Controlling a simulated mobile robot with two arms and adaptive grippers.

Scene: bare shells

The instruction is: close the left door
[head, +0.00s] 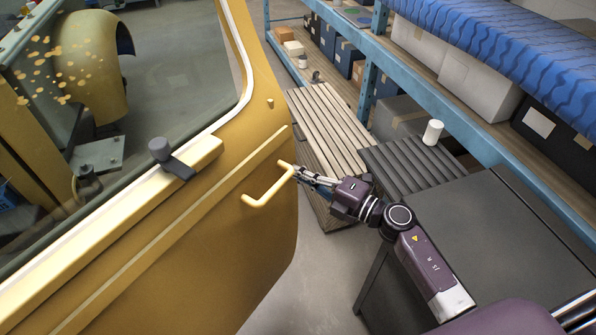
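A yellow vehicle door (235,200) with a large window fills the left and middle of the head view. A pale yellow bent handle (268,187) sticks out from its panel near the right edge. My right gripper (299,173) comes in from the right, with its fingertips at the handle's upper right end. The fingers are small and partly overlap each other, so I cannot tell whether they touch or grasp the handle. My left gripper is not in view. The door frame that this door meets is not clearly visible.
A dark grey table (480,230) stands at the right under my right arm. Slatted pallets (330,130) and a ribbed dark surface (410,165) lie beyond the door. Blue shelving (480,125) with boxes runs along the back right. Some grey floor (320,265) shows beside the door's edge.

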